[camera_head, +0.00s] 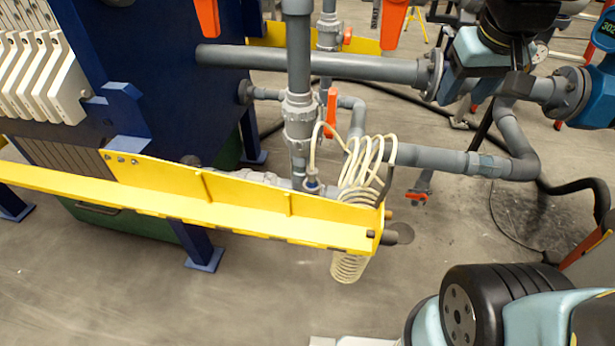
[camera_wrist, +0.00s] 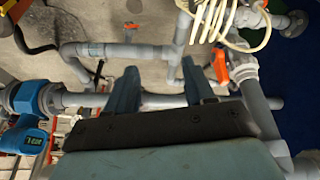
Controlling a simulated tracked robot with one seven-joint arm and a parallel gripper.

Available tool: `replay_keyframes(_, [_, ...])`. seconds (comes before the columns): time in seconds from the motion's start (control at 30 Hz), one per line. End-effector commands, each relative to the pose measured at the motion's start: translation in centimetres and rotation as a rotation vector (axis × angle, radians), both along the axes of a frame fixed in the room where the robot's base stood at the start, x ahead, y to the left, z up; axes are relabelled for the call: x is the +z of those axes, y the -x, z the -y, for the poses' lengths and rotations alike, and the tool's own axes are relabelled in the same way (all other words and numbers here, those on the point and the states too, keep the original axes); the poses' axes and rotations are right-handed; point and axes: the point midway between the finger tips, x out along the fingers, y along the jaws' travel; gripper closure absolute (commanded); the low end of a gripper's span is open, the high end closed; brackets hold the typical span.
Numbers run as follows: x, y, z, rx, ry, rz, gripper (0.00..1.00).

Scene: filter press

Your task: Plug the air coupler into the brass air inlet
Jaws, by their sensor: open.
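A cream coiled air hose (camera_head: 350,262) hangs over the right end of the yellow rail. One end of the hose loops left and down to a small blue-grey fitting (camera_head: 312,184), which looks like the air coupler. It stands close behind the rail. A tiny brass-coloured spot (camera_head: 388,214) shows at the rail's right end; I cannot tell whether it is the inlet. The coils also show at the top of the wrist view (camera_wrist: 230,15). My gripper (camera_wrist: 158,68) is open, with its two fingers apart and nothing between them. It is well apart from the coil.
Grey pipes (camera_head: 320,65) cross behind the coil, with orange valve handles (camera_head: 331,112) between. The yellow rail (camera_head: 240,215) runs along the blue press frame. A blue meter (camera_wrist: 30,142) stands at the left in the wrist view. Open floor (camera_head: 290,300) lies in front of the rail.

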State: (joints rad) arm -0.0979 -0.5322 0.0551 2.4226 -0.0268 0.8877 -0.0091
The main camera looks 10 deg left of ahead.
Motion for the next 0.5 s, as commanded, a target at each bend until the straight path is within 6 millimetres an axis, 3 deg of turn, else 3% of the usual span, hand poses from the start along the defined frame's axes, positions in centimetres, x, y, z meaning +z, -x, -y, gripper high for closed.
replay_keyframes(0.2, [-2.6,-3.5,-6.1,0.139,0.043,-0.099,0.47])
replay_keyframes(0.5, [-7.6,-5.8,-15.3,0.332,0.083,-0.226,0.47])
